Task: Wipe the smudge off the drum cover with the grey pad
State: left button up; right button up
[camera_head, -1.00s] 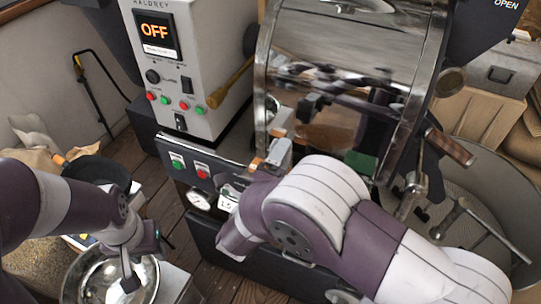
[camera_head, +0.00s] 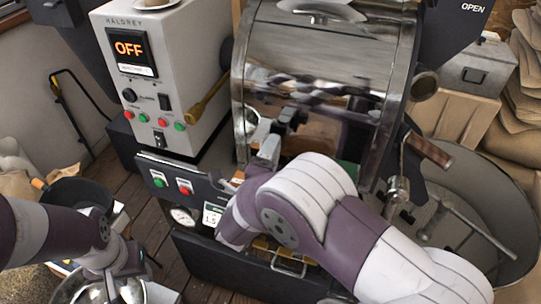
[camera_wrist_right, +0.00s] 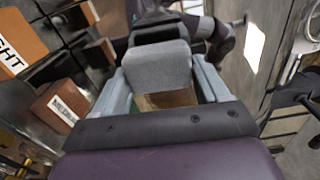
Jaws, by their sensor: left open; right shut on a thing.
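The drum cover (camera_head: 325,50) is a shiny curved metal shell in the upper middle of the head view. Streaks and reflections cross it, and I cannot tell the smudge from them. My right gripper (camera_head: 266,152) is in front of the cover's lower left part, and I cannot tell whether it touches. In the right wrist view it is shut on the grey pad (camera_wrist_right: 156,66), a pale block between its fingers. The pad is hardly distinguishable in the head view. My left gripper (camera_head: 110,288) is open over a metal bowl (camera_head: 68,290) at the lower left.
A control box (camera_head: 150,75) with an OFF display stands left of the drum. A small button panel (camera_head: 172,183) sits below it. A round cooling tray (camera_head: 515,215) with a stirring arm is at right. A wooden-handled lever (camera_head: 430,150) sticks out beside the drum.

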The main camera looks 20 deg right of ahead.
jog(key=shift+b+x, duration=0.4)
jog(key=shift+x, duration=0.55)
jog(key=shift+s, duration=0.1)
